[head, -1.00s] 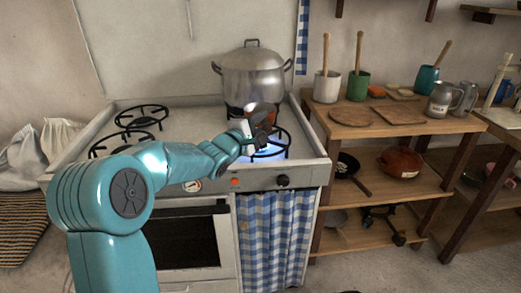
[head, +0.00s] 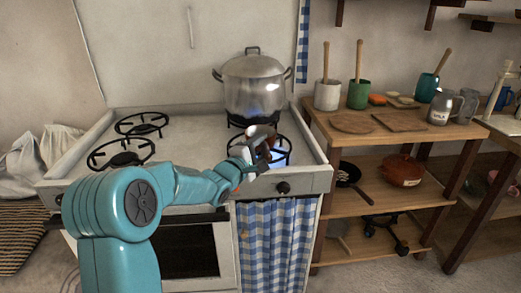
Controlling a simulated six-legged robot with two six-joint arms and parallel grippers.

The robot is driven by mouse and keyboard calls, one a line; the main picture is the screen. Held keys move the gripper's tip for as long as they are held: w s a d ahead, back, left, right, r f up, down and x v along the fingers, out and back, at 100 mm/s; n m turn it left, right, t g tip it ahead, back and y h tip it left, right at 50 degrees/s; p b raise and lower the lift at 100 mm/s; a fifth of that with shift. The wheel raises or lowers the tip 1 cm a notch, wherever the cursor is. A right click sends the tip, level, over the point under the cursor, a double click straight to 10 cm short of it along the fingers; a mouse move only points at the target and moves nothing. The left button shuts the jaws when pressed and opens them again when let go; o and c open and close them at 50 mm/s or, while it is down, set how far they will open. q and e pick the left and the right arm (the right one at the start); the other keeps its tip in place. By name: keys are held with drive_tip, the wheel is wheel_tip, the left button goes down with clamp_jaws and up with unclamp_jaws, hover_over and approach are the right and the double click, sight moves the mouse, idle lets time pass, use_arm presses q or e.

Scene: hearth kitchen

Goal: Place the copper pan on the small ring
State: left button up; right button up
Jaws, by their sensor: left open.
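My left gripper (head: 266,148) is open over the front right ring (head: 280,153) of the white stove and partly hides it. A blue flame glows at that ring. A small reddish-brown patch shows beside the fingers; it is too small to tell what it is. A reddish-brown, copper-like pan (head: 402,170) sits on the middle shelf of the wooden rack at the right, well away from the gripper. I cannot tell for sure that it is the copper pan. My right gripper is not in view.
A large steel pot (head: 253,88) stands on the back right ring, close behind my gripper. The two left rings (head: 121,154) are bare. A dark pan (head: 347,173) lies on the rack's middle shelf. Boards, crocks and a jug (head: 440,108) fill the rack top (head: 330,131).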

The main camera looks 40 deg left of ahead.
use_arm(q)
drive_tip(key=v, duration=1.2)
drive_tip(key=w+d+f+m+g+h, duration=0.1)
drive_tip(key=d+f+m+g+h, duration=0.15)
drive_tip(key=d+f, duration=0.5)
drive_tip(key=d+f+m+g+h, duration=0.1)
drive_tip(key=d+f+m+g, duration=0.3)
drive_tip(key=f, duration=0.7)
drive_tip(key=w+d+f+m+g+h, duration=0.1)
drive_tip(key=d+f+m+g+h, duration=0.15)
drive_tip(key=d+f, duration=0.65)
drive_tip(key=s+d+f+m+g+h, duration=0.2)
drive_tip(key=s+d+f+m+g, duration=0.6)
drive_tip(key=s+d+f+m, duration=0.4)
drive_tip(key=s+d+f, duration=0.2)
drive_tip(key=s+d, duration=0.2)
drive_tip(key=s, duration=0.2)
drive_tip(key=shift+f, duration=0.25)
drive_tip(key=shift+s+p, duration=0.1)
drive_tip(key=shift+p, duration=0.25)
